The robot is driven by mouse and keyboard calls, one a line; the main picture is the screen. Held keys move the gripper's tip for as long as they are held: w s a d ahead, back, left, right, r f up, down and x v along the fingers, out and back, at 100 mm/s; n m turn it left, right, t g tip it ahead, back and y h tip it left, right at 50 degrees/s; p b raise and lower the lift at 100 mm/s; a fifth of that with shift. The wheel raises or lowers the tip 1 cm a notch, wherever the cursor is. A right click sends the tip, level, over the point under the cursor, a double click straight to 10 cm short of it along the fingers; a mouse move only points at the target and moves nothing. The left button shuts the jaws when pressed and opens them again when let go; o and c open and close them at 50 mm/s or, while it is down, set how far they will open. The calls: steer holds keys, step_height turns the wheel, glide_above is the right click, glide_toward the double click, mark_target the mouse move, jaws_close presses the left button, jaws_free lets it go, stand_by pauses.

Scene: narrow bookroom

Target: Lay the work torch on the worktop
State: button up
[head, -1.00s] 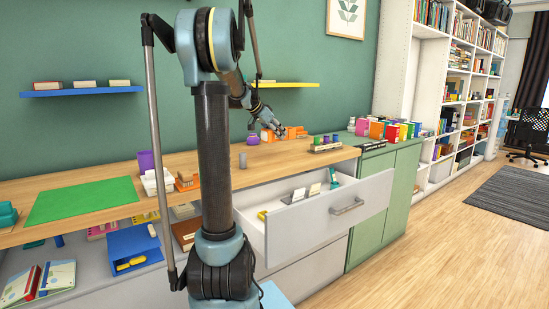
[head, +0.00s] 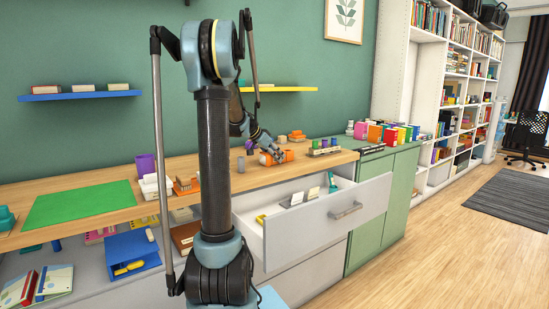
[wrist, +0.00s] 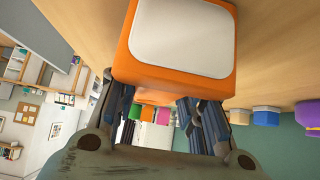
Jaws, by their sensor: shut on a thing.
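The work torch is an orange block with a pale grey-white face. In the wrist view the work torch (wrist: 182,40) fills the upper middle, held between my gripper's dark fingers (wrist: 160,105). In the head view it shows as an orange shape (head: 287,156) low over the wooden worktop (head: 236,181), toward its right part. My gripper (head: 276,155) is shut on it, tipped down toward the worktop. Wood lies close around the torch in the wrist view. I cannot tell whether the torch touches the worktop.
An open drawer (head: 318,222) juts out below the worktop. A small grey cylinder (head: 241,164) stands left of the torch, and a dark rack (head: 324,151) right of it. A green mat (head: 80,203) lies far left. Coloured containers (head: 375,133) stand on the green cabinet.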

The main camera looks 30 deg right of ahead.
steer(key=o, duration=1.2)
steer(key=shift+o, duration=0.2)
steer(key=shift+a+r, duration=0.1)
steer(key=v, duration=1.2)
